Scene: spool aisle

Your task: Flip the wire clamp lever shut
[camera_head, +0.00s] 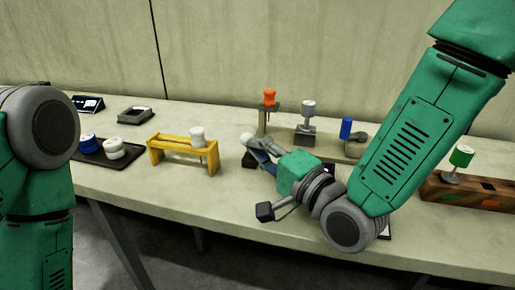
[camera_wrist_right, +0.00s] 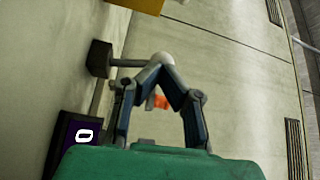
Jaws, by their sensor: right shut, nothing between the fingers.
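My right gripper (camera_head: 258,148) reaches in from the right, low over the table, with its fingers together and nothing between them; the fingertips also show in the right wrist view (camera_wrist_right: 166,72). A small dark block (camera_head: 248,160) sits at the fingertips. In the right wrist view the dark block (camera_wrist_right: 98,60) carries a short grey rod (camera_wrist_right: 130,62) that runs to the fingertips, with a pale rounded end there. It may be the clamp lever; the fingers partly hide it, and I cannot tell contact. A small orange piece (camera_wrist_right: 160,102) shows between the finger links. My left gripper is out of view.
A yellow rack (camera_head: 180,158) with a white spool stands left of the gripper. Stands with orange (camera_head: 269,98), grey (camera_head: 308,107) and blue (camera_head: 346,129) tops stand behind it. A wooden block (camera_head: 465,194) is at right, a dark spool tray (camera_head: 125,152) at left.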

